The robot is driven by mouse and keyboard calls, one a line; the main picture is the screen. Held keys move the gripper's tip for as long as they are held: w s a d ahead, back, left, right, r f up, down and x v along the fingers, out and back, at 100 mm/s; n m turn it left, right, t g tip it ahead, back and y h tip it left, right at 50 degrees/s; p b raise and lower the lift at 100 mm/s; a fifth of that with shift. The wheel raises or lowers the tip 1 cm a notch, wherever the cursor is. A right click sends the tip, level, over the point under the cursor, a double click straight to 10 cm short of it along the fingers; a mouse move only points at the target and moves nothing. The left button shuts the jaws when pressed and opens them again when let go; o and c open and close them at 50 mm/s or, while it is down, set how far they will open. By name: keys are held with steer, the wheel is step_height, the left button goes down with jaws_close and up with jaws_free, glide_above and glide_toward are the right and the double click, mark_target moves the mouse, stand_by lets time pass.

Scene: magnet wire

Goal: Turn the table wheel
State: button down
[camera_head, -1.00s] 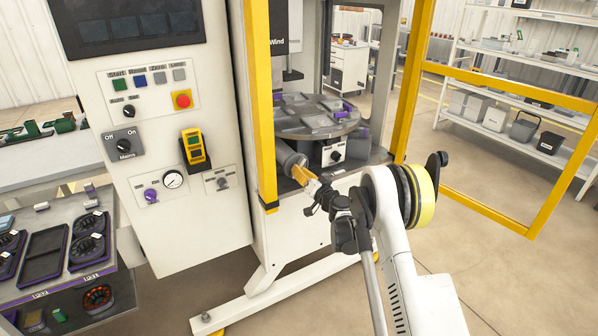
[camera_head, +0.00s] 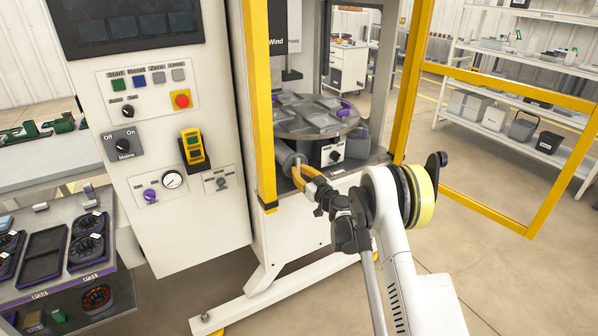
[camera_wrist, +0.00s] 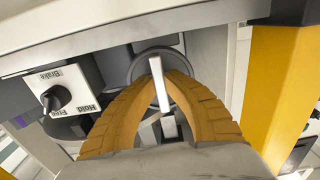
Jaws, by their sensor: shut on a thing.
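The table wheel is a dark grey round piece at the machine's front, below the round table (camera_head: 290,122). In the wrist view its disc (camera_wrist: 143,66) carries a pale flat bar (camera_wrist: 160,88) across its face. My gripper (camera_head: 299,172), with orange ribbed fingers, reaches it from the front right. In the wrist view my gripper (camera_wrist: 162,80) has one finger on each side of the bar and is shut on it. The fingers hide part of the disc. Flat grey plates and a purple part (camera_head: 345,107) lie on the round table.
A Brake/Hold/Free knob (camera_wrist: 56,98) sits close beside the wheel. Yellow door frames (camera_head: 262,110) stand left and right of the opening. The control panel (camera_head: 160,130) is at left; the floor at right is clear.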

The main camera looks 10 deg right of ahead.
stand_by(0.4)
steer(key=c, duration=1.4)
jaws_free()
steer(key=shift+c, duration=0.2)
steer(key=shift+s, duration=0.1)
steer(key=v, duration=1.1)
steer(key=shift+s+d, duration=0.2)
steer(key=shift+s, duration=0.15)
steer(key=shift+r, duration=0.15)
